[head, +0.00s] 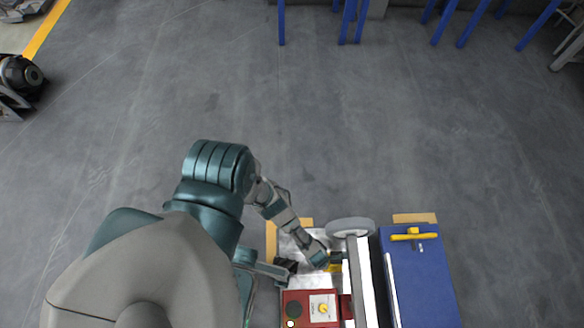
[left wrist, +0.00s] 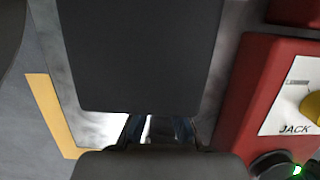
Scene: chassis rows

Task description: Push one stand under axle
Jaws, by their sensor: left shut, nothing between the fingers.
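My left arm comes in from the left in the head view, and its hand (head: 335,258) is beside the chassis, just below the wheel (head: 350,227). In the left wrist view my left gripper (left wrist: 158,128) is shut and empty, its fingers close together. A small yellow piece (head: 334,268), perhaps the stand, shows next to the hand, mostly hidden. The pale chassis beam (head: 363,285) runs down to the right of it. The axle cannot be made out clearly. A large dark flat surface (left wrist: 140,55) fills the upper middle of the wrist view; I cannot tell what it is. My right gripper is not recognisable.
A red box (head: 296,300) with a yellow knob stands below the hand; the wrist view shows its JACK label (left wrist: 294,129). A blue panel (head: 420,285) with a yellow-handled tool (head: 412,235) lies to the right. Yellow floor tape (head: 271,240) borders the left. Open floor lies beyond.

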